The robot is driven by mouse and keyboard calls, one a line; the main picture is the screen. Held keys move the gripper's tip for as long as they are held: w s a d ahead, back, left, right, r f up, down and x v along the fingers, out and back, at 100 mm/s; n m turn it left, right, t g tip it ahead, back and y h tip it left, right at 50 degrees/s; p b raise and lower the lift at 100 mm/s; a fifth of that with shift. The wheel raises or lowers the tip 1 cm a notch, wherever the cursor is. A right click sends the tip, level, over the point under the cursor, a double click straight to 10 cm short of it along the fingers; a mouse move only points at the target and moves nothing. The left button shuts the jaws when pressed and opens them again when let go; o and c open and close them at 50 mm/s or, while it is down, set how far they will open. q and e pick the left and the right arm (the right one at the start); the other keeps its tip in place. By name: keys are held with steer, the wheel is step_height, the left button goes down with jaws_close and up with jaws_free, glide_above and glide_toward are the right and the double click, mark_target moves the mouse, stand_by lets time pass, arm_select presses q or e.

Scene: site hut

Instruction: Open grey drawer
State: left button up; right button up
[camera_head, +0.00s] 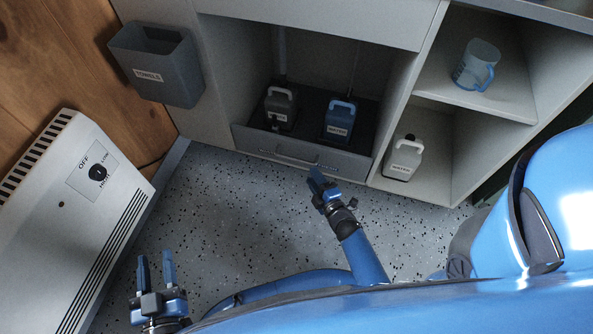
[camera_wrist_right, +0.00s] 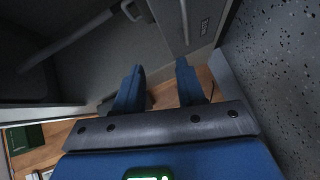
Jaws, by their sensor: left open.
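The grey drawer (camera_head: 349,162) is low in the cabinet, its front about flush with the cabinet sides. A bar handle (camera_head: 283,157) runs along the front. A grey jug (camera_head: 279,108) and a blue jug labelled WATER (camera_head: 338,121) stand behind the drawer front. My right gripper (camera_head: 316,177) is just in front of the drawer, to the right of the handle and apparently apart from it. Its fingers are spread and empty in the right wrist view (camera_wrist_right: 158,82). My left gripper (camera_head: 155,262) is open and empty above the floor at lower left, far from the drawer.
A white heater (camera_head: 62,235) stands at the left. A grey TOWELS bin (camera_head: 158,65) hangs on the cabinet side. A white jug (camera_head: 403,158) and a clear blue measuring jug (camera_head: 478,65) sit on the right shelves. The speckled floor (camera_head: 240,220) before the drawer is clear.

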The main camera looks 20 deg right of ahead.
steer(key=n+b, duration=0.2)
steer(key=b, duration=0.1)
glide_toward(296, 159)
steer(key=shift+y, duration=0.3)
steer(key=shift+d+f+b+x, duration=0.15)
steer(key=shift+b+x, duration=0.6)
steer(key=shift+x, duration=0.95)
steer(key=shift+d+f+b+x, duration=0.1)
steer(key=shift+b+x, duration=0.7)
steer(key=shift+x, duration=0.9)
steer(key=shift+d+f+b+x, duration=0.15)
steer(key=shift+b+x, duration=0.6)
steer(key=shift+x, duration=0.9)
arm_select(q)
step_height(296, 159, down, 9)
arm_select(e)
steer(key=shift+a, duration=0.1)
jaws_close()
